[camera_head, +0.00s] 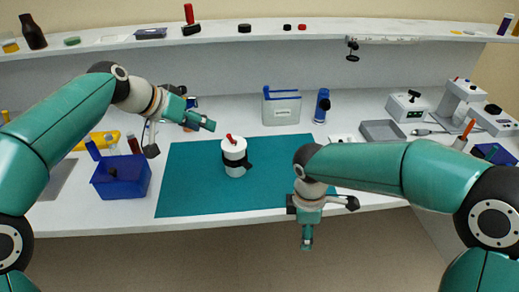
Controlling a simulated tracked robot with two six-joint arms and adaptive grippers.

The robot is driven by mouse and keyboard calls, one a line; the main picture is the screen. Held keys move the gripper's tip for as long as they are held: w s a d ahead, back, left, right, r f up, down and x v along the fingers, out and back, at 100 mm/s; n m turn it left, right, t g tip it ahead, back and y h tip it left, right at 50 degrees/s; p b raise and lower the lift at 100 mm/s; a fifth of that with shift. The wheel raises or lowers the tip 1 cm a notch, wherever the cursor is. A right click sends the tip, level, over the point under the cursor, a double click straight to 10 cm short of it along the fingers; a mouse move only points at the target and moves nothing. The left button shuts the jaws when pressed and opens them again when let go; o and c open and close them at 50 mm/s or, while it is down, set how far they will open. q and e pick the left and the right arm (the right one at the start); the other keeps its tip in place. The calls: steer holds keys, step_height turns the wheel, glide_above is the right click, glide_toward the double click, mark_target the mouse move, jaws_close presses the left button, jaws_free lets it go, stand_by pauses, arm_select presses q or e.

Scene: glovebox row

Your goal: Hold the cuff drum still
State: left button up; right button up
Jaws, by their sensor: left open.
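The cuff drum (234,156) is a white upright cylinder with a black band and a red piece on top. It stands near the middle of the teal mat (190,190). My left gripper (205,122) is open, up and to the left of the drum, and apart from it. My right gripper (307,238) points down in front of the table's front edge, to the right of the drum and apart from it. Its fingers are too small to tell whether they are open or shut. Nothing hides the drum's front.
A blue bin (121,180) with a dark thing in it stands left of the mat. A clear blue-trimmed container (281,107) and a blue cylinder (322,105) stand behind. A grey tray (383,131) and a microscope-like device (460,100) are at right. The mat around the drum is clear.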

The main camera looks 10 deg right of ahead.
steer(key=w+a+r+m+t+y, duration=0.15)
steer(key=w+a+r+m, duration=0.25)
steer(key=w+r, duration=0.5)
steer(key=m+t+y, duration=0.2)
steer(key=m, duration=0.2)
glide_toward(247, 164)
steer(key=x, duration=1.3)
steer(key=shift+w, duration=0.1)
jaws_close()
